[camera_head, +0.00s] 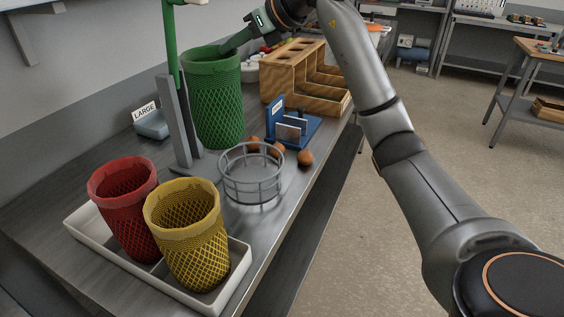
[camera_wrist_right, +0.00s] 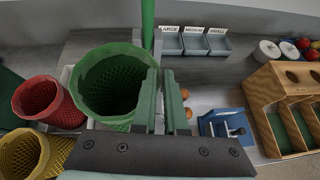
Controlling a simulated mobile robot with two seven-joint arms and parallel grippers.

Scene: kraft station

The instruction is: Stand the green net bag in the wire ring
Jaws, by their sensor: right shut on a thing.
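The green net bag (camera_head: 216,105) is upright behind the wire ring in the head view, close to the green post. My right gripper (camera_head: 230,47) is shut on its rim at the upper right. In the right wrist view the bag's open mouth (camera_wrist_right: 110,85) lies left of my fingers (camera_wrist_right: 163,95). I cannot tell whether its bottom touches the bench. The grey wire ring (camera_head: 252,188) stands empty on the bench, in front and slightly right of the bag. The ring is not visible in the wrist view. My left gripper is not in view.
A red net bag (camera_head: 128,207) and a yellow net bag (camera_head: 190,240) stand in a white tray (camera_head: 240,262). Brown round items (camera_head: 305,157) lie near a blue stand (camera_head: 300,127). A wooden rack (camera_head: 290,75) stands behind. A grey post (camera_head: 175,125) stands left of the green bag.

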